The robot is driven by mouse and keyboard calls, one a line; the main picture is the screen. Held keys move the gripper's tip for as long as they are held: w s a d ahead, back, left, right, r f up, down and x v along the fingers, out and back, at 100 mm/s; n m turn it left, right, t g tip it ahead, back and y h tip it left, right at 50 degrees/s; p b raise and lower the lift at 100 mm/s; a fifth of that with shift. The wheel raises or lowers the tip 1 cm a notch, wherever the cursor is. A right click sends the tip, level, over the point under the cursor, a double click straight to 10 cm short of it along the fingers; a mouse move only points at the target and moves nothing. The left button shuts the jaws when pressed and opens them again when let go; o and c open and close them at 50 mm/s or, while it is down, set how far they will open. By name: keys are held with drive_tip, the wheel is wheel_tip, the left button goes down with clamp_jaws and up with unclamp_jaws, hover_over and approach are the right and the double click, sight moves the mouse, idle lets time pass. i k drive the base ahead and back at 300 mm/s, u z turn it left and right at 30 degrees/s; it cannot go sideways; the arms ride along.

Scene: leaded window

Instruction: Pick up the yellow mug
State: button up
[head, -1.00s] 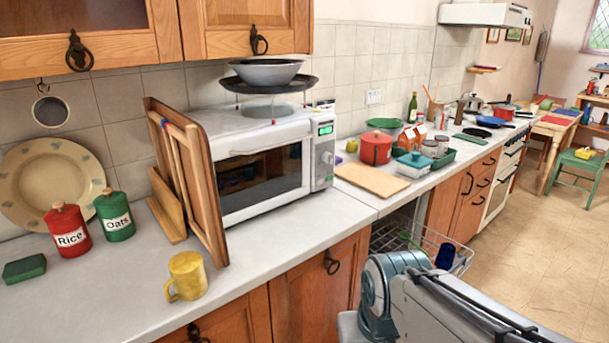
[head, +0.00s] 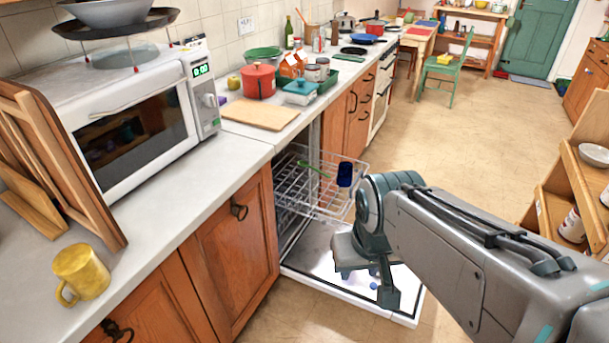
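The yellow mug (head: 84,272) stands upright on the grey worktop (head: 140,221) at the lower left of the head view. Its handle points left toward the front edge. My gripper (head: 372,290) hangs at the end of my arm over the open dishwasher door, well to the right of the mug and apart from it. Its fingers are partly hidden and too unclear to tell whether they are open or shut. I see nothing held in it.
Wooden boards (head: 62,150) lean beside the microwave (head: 130,112), just behind the mug. The dishwasher (head: 300,250) is open, with its rack (head: 315,180) pulled out holding a blue cup (head: 345,174). Wooden shelves (head: 570,190) stand at right.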

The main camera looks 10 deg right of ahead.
sight(79, 268)
drive_tip(key=z, duration=0.05)
drive_tip(key=k, duration=0.45)
drive_tip(key=u, duration=1.15)
drive_tip(key=i, duration=1.1)
drive_tip(key=u, duration=0.7)
